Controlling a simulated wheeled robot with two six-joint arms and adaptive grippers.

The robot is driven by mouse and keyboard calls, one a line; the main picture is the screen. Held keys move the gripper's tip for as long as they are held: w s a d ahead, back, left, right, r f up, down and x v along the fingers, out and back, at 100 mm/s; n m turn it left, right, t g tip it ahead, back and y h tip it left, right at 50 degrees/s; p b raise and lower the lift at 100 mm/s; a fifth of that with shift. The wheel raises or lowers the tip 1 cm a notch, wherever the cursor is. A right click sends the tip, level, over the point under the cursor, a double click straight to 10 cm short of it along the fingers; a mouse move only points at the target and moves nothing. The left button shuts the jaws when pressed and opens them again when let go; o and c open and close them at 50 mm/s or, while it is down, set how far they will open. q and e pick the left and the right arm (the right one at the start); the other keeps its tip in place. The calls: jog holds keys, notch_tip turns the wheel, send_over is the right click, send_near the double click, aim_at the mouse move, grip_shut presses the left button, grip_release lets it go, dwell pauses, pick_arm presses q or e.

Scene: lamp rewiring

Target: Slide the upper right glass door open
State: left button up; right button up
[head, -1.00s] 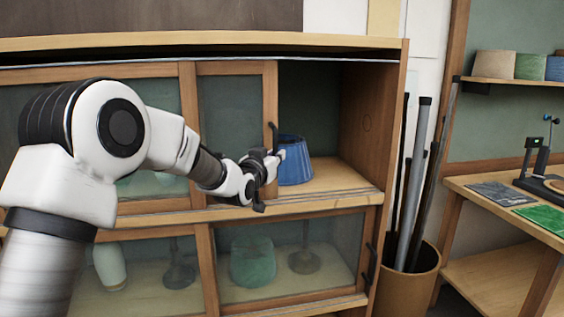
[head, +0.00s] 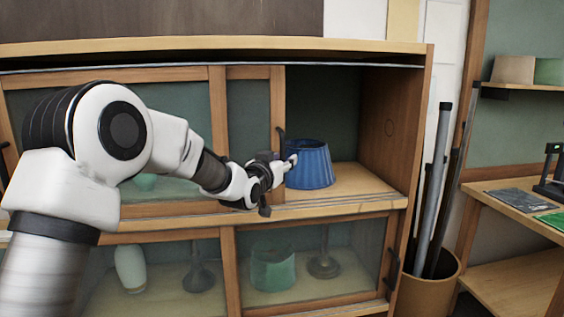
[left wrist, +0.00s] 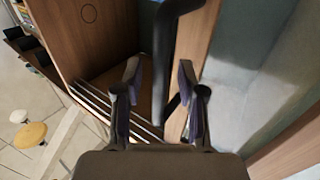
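The upper right glass door (head: 250,115) has a wooden frame and stands partly along the upper shelf, with a wide opening to its right. Its dark vertical handle (head: 281,138) is on the door's right stile, and shows in the left wrist view (left wrist: 163,60). My left gripper (head: 285,168) is at the lower part of the handle. In the left wrist view its two fingers (left wrist: 158,78) are apart, with the handle between them and gaps visible on both sides. Contact cannot be told. My right gripper is not in view.
A blue pleated lampshade (head: 311,165) stands in the opening, close to my gripper. Lower glass doors cover a green shade (head: 273,266) and lamp bases. A bin (head: 432,285) with long tubes stands right of the cabinet, before a workbench (head: 510,203).

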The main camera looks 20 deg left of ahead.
pick_arm(q)
jog(key=s, duration=1.2)
jog(key=shift+f, duration=0.15)
